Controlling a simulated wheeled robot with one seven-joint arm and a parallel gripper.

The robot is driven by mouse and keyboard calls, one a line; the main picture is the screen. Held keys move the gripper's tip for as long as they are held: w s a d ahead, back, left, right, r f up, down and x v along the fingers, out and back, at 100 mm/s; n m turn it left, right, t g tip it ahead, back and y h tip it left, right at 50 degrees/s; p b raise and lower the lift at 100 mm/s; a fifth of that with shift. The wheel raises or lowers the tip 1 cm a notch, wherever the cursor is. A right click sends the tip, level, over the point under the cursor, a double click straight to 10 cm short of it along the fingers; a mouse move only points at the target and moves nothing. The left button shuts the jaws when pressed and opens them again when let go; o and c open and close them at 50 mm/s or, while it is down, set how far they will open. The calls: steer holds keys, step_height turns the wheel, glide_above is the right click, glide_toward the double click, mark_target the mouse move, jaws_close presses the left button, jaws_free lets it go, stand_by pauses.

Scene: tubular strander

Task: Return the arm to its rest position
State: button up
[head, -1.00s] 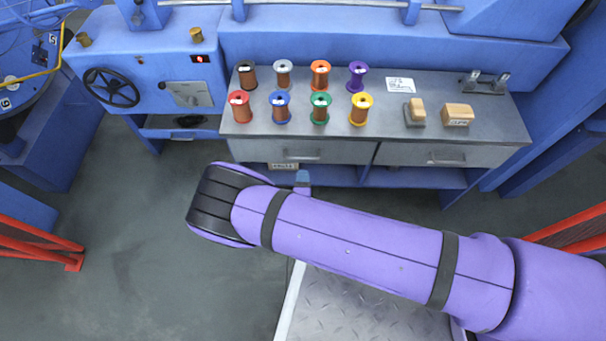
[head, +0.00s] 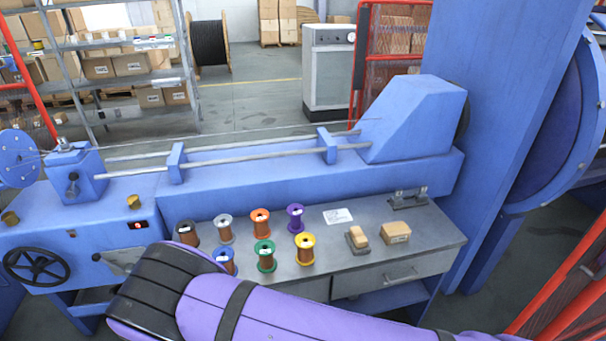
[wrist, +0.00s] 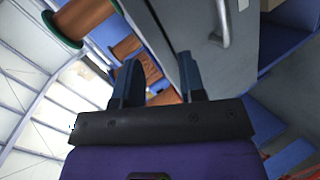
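My purple arm (head: 255,313) reaches across the bottom of the head view, its dark elbow-like joint (head: 160,290) at the lower left. My gripper is hidden there. In the wrist view my gripper (wrist: 158,75) shows two dark blue fingers spread apart, with no object held between them. Copper-wound spools (wrist: 85,17) show beyond the fingers, and a grey drawer front with a handle (wrist: 221,25) is to the right.
The grey bench (head: 375,255) carries several spools, including purple (head: 295,217), green (head: 265,256) and yellow (head: 305,249), plus wooden blocks (head: 396,232). The blue strander frame (head: 300,185) stands behind. A red guard (head: 565,285) is at right.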

steer(key=w+d+r+m+g, duration=0.2)
steer(key=w+d+r+m, duration=0.15)
steer(key=r, duration=0.65)
steer(key=w+d+r+m+g, duration=0.15)
steer(key=w+r, duration=0.35)
steer(key=r, duration=0.6)
steer(key=w+d+r+m+g, duration=0.2)
steer(key=w+d+r+m, duration=0.15)
steer(key=r, duration=0.65)
steer(key=d+r+m+y, duration=0.1)
steer(key=d+r+y, duration=0.1)
steer(key=d+r, duration=0.7)
steer(key=s+d+r+m+g, duration=0.1)
steer(key=s+d+r+m, duration=0.1)
steer(key=s+d+r, duration=0.55)
steer(key=s+d+r+m, duration=0.1)
steer(key=s+d+r, duration=0.3)
steer(key=d+r, duration=0.5)
steer(key=s+d+r+m+h, duration=0.2)
steer(key=s+d, duration=0.4)
steer(key=s, duration=0.3)
steer(key=s+d+r+m+g+h, duration=0.1)
steer(key=s+d+r+m+h, duration=0.1)
steer(key=s+d, duration=0.4)
steer(key=s, duration=0.3)
steer(key=shift+s, duration=0.35)
